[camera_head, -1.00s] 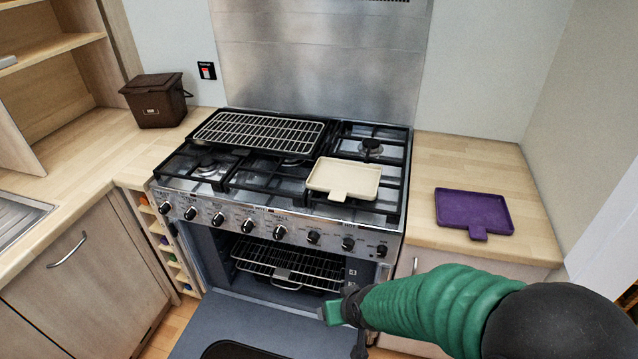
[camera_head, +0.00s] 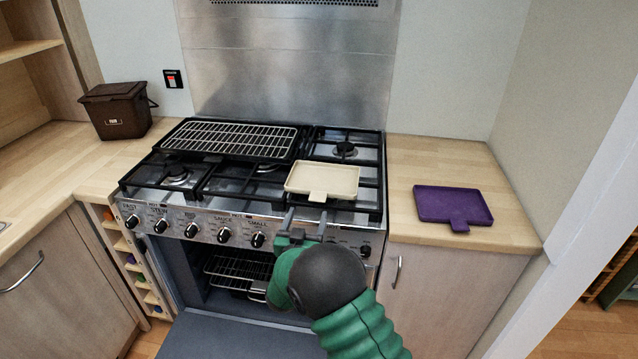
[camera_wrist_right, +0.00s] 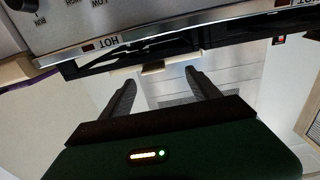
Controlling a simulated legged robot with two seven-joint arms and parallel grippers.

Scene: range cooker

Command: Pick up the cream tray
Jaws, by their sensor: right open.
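The cream tray (camera_head: 322,179) lies flat on the front right of the hob grates, its short handle (camera_head: 317,196) pointing to the front edge. My right gripper (camera_head: 305,216) is open and empty, just in front of and below the handle, by the cooker's front panel. Its two dark fingers point toward the tray. My left gripper is not in view.
A purple tray (camera_head: 453,206) lies on the right worktop. A wire rack (camera_head: 228,138) in a dark pan covers the back left of the hob. The oven door (camera_head: 228,338) is open below. Control knobs (camera_head: 222,235) line the front panel. A brown bin (camera_head: 117,110) stands on the left.

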